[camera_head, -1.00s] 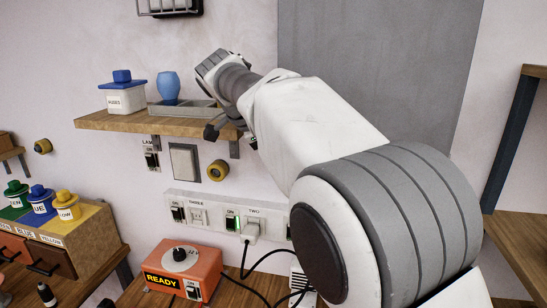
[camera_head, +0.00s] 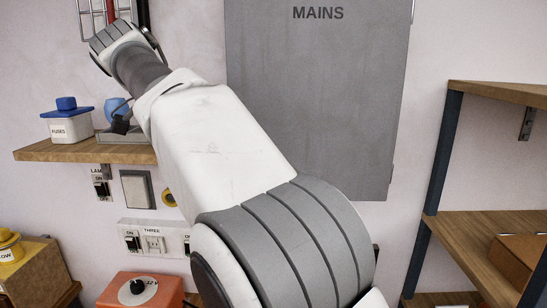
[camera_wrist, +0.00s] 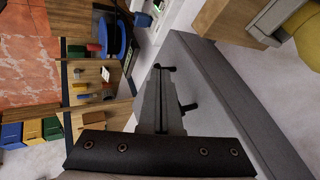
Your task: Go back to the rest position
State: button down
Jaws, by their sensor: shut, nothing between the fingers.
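My gripper (camera_wrist: 161,70) shows at the lower middle of the wrist view, its fingers together with nothing between them. In the head view my arm reaches up and to the left. Its wrist end stands in front of the wall shelf (camera_head: 55,152) and the rack above, and the fingers are hard to make out there. My arm hides part of the shelf and of the blue vase (camera_head: 113,105).
A fuses box (camera_head: 70,127) with a blue lid stands on the shelf. A grey MAINS cabinet (camera_head: 315,90) hangs right of my arm. A socket strip (camera_head: 150,241) and an orange device (camera_head: 145,290) are below. Wooden shelving (camera_head: 470,226) stands at the right.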

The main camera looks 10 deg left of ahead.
jog(key=s+d+f+n+g+y, duration=0.1)
jog(key=d+f+n, duration=0.15)
jog(key=d, duration=1.05)
jog(key=s+d+f+n+g+y, duration=0.15)
jog(key=d+n, duration=0.25)
jog(key=d, duration=0.8)
jog(key=s+d+f+n, duration=0.3)
jog(key=s+d+f, duration=0.3)
jog(key=s, duration=0.3)
jog(key=s+d+f+n+t+b, duration=0.1)
jog(key=s+d+f+n, duration=0.3)
jog(key=s+d+f, duration=0.3)
jog(key=shift+s+f, duration=0.95)
jog(key=shift+s, duration=0.2)
